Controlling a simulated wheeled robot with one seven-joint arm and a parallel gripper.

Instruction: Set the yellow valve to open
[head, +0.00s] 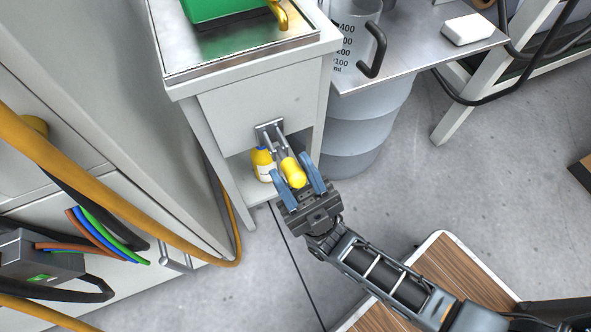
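The yellow valve handle (294,173) sticks out from a metal bracket (269,133) on the front of a light grey cabinet, on two grey rods. It points down and slightly right in the head view. My gripper (290,165) reaches it from below right. Its two blue fingers are spread, one on each side of the yellow grip, with small gaps showing. I cannot tell whether either finger touches it. The valve's pivot is partly hidden in the bracket.
A yellow bottle (263,163) with a white label stands in the cabinet's open lower space, close left of the fingers. The cabinet (245,113) carries a metal top with a green item. A grey drum (362,128) stands to the right. Orange hoses (110,190) cross the left.

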